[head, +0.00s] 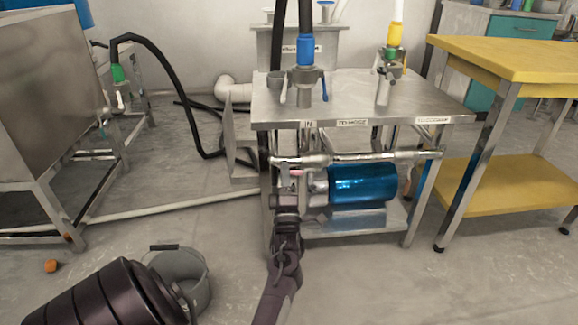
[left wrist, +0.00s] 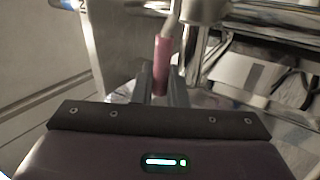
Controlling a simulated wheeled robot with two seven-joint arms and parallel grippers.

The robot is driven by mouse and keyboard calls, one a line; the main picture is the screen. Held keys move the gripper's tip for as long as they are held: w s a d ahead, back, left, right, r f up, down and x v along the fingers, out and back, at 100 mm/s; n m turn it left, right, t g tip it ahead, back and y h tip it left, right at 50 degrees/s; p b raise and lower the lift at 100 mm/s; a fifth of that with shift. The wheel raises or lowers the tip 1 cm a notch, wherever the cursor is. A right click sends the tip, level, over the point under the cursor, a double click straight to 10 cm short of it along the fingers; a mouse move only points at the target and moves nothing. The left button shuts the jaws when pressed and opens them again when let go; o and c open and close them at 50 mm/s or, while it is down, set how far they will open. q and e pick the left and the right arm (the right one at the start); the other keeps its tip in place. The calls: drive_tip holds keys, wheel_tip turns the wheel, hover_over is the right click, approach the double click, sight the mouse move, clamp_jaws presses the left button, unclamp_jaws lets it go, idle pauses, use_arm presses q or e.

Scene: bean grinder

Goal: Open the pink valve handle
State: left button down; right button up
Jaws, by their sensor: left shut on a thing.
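The pink valve handle (head: 297,172) sits on the metal piping at the front left of the steel table, just above my left gripper (head: 290,186). In the left wrist view the pink handle (left wrist: 162,62) stands upright between the two fingers of my left gripper (left wrist: 162,90), which is shut on it. The handle's lower end is partly hidden by the fingers. A bare metal stem leads from its top to the steel pipe (left wrist: 203,12). My right gripper is out of view.
A steel table (head: 350,92) carries pipes and a blue cylinder (head: 362,184) below its top. A yellow table (head: 510,58) stands to its right. A grey bucket (head: 190,268), an orange cap (head: 50,266) and a black hose (head: 170,70) are on the left side.

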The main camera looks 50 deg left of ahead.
use_arm(q)
drive_tip(key=shift+f+n+g+y, duration=0.3)
drive_tip(key=shift+n+g, duration=0.1)
drive_tip(key=shift+n, duration=0.3)
drive_tip(key=c, duration=1.5)
unclamp_jaws()
drive_tip(key=shift+r, duration=0.1)
